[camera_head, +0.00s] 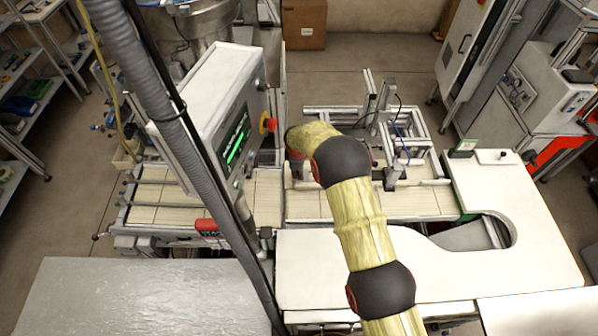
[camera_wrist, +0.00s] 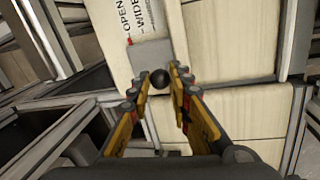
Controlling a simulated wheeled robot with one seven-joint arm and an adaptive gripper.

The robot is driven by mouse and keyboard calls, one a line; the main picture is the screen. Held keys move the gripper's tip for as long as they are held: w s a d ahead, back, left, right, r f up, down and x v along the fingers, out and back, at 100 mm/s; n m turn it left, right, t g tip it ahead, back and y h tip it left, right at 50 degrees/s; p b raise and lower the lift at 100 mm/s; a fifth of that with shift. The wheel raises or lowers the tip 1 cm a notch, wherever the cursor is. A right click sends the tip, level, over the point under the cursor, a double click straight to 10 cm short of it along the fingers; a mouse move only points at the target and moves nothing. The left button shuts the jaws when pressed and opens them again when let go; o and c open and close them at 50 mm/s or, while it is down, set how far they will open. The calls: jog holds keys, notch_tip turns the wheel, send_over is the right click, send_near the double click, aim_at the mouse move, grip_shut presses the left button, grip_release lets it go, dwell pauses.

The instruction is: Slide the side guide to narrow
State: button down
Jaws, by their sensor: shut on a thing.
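In the wrist view, my gripper (camera_wrist: 161,77) is shut on a round black knob (camera_wrist: 159,78). The knob stands beside a small grey block (camera_wrist: 151,54), and the fingers are on either side of it. A pale plate (camera_wrist: 107,20) next to the block carries dark lettering that reads "OPEN" and "WIDE", with a small red mark near it. In the head view, my arm reaches over the conveyor and its bent wrist hides most of the gripper and the knob. I cannot tell the full extent of the side guide.
The slatted conveyor (camera_head: 435,203) runs across the middle. A control box with a green display (camera_head: 235,138) and a red button (camera_head: 268,124) stands left of my arm. A metal frame with cables (camera_head: 385,115) stands to its right. A white curved table (camera_head: 535,225) is at right.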

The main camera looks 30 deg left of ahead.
jog(key=shift+s, duration=0.1)
jog(key=s+d, duration=0.2)
jog(key=s, duration=0.1)
jog(key=shift+s, duration=0.25)
jog(key=shift+s+d+f, duration=0.15)
jog(key=shift+s+d, duration=0.05)
jog(key=shift+s, duration=0.1)
jog(key=c, duration=1.7)
grip_release()
jog(key=shift+s, duration=0.15)
jog(key=shift+o, duration=0.4)
notch_tip(320, 180, up, 12)
jog(key=s, duration=0.2)
jog(key=shift+d, duration=0.35)
